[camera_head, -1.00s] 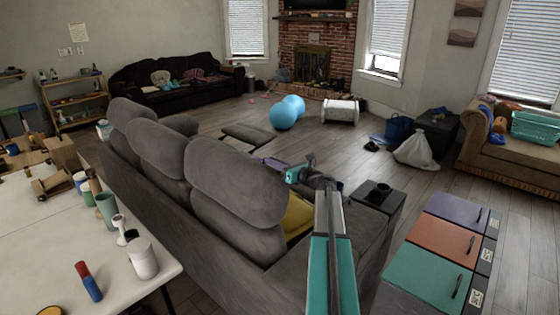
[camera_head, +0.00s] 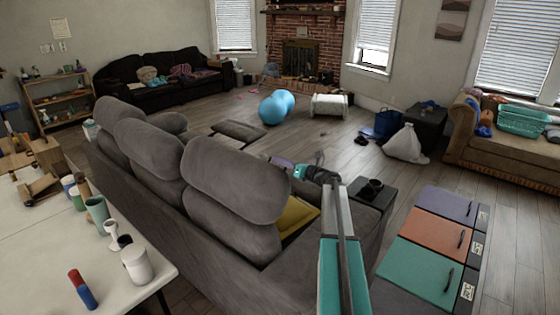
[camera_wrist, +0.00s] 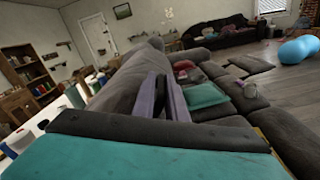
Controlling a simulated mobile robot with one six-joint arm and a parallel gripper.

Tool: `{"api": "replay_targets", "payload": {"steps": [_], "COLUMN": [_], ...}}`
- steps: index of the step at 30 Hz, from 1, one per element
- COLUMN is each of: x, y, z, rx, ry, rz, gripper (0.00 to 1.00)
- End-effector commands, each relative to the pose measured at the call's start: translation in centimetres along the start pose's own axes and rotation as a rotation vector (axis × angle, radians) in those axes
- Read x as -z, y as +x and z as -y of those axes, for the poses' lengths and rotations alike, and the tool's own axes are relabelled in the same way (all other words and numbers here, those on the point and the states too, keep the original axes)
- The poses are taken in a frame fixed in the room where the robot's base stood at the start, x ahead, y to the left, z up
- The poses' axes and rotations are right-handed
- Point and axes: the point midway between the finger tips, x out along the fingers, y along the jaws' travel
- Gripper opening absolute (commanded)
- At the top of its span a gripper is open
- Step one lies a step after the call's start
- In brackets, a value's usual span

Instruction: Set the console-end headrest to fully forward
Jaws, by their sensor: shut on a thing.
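The console-end headrest (camera_head: 235,178) is the nearest of three grey padded headrests on the grey sofa (camera_head: 230,265). It stands above its seat back, its top leaning a little toward the seat side. My gripper (camera_head: 283,162) is at the headrest's far right edge, partly hidden behind it. In the wrist view my two purple fingers (camera_wrist: 160,98) are close together against the grey headrest (camera_wrist: 122,88), shut on its edge. The exact contact is hard to see. The console (camera_head: 372,190), dark with a cup holder, is to the right of the seat.
A yellow cushion (camera_head: 297,216) lies on the seat below my arm. A white table (camera_head: 60,250) with cups stands behind the sofa at left. A cabinet with coloured lids (camera_head: 425,265) stands at right. Blue balls (camera_head: 272,110) lie on the open floor beyond.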

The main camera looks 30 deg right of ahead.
Motion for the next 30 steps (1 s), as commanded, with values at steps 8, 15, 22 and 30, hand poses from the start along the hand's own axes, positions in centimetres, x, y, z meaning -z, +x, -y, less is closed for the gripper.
{"api": "replay_targets", "payload": {"steps": [8,15,22,30], "x": [0.02,0.11,0.27,0.34], "y": [0.19,0.35,0.52,0.4], "z": [0.39,0.33,0.02,-0.15], "rx": [0.005,0.006,0.0,-0.003], "ry": [-0.003,-0.002,-0.002,-0.001], "rz": [0.001,0.0,-0.003,-0.004], "gripper": [0.0,0.2,0.28,0.28]}}
